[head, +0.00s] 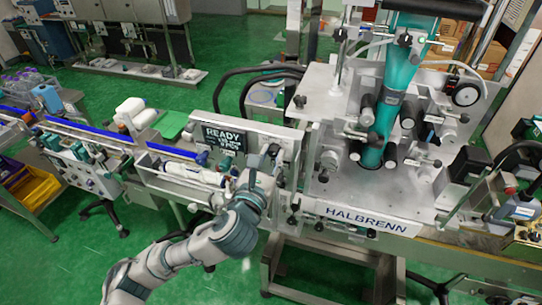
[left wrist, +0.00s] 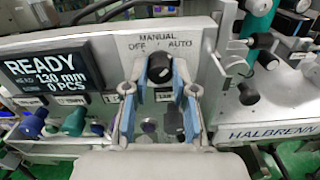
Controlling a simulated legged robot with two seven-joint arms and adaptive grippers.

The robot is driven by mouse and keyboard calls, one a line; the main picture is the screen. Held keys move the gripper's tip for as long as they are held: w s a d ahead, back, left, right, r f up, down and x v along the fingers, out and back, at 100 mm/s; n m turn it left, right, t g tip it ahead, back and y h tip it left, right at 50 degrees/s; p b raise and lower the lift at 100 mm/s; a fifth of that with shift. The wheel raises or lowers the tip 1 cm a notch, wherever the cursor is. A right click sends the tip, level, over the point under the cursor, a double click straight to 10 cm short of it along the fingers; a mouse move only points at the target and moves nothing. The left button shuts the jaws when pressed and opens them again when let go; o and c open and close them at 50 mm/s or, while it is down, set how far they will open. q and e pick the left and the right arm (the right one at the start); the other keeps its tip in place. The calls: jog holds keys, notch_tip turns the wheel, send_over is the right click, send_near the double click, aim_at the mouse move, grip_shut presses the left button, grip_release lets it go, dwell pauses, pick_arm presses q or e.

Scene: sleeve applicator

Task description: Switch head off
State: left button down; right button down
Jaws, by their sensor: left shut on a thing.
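A black rotary selector knob (left wrist: 160,68) sits on the grey control panel (left wrist: 205,45) in the left wrist view, under the labels OFF, MANUAL and AUTO. I cannot tell which label it points to. My left gripper (left wrist: 160,78) has its two blue-padded fingers on either side of the knob, shut on it. My right gripper is not in view.
The large HALBRENN machine (head: 365,222) with a teal film tube (head: 390,100) stands right of the panel. A tray with a white roll (head: 195,174) lies left of the gripper. More knobs (left wrist: 75,120) sit below the display. Green floor is open in front at left.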

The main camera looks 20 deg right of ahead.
pick_arm(q)
jog(key=shift+n, duration=0.3)
jog(key=n+p, duration=0.2)
jog(key=shift+r+n, duration=0.1)
jog(key=shift+n, duration=0.3)
jog(key=n+p, duration=0.2)
jog(key=n, duration=0.3)
jog(key=n+p, duration=0.2)
jog(key=n, duration=0.4)
jog(key=shift+n, duration=0.3)
jog(key=shift+f+n+p, duration=0.2)
jog(key=shift+n+p, duration=0.4)
jog(key=shift+n, duration=0.7)
jog(key=shift+f, duration=0.1)
jog(key=c, duration=0.9)
grip_release()
jog(key=shift+w+a, duration=0.1)
jog(key=shift+c, duration=0.2)
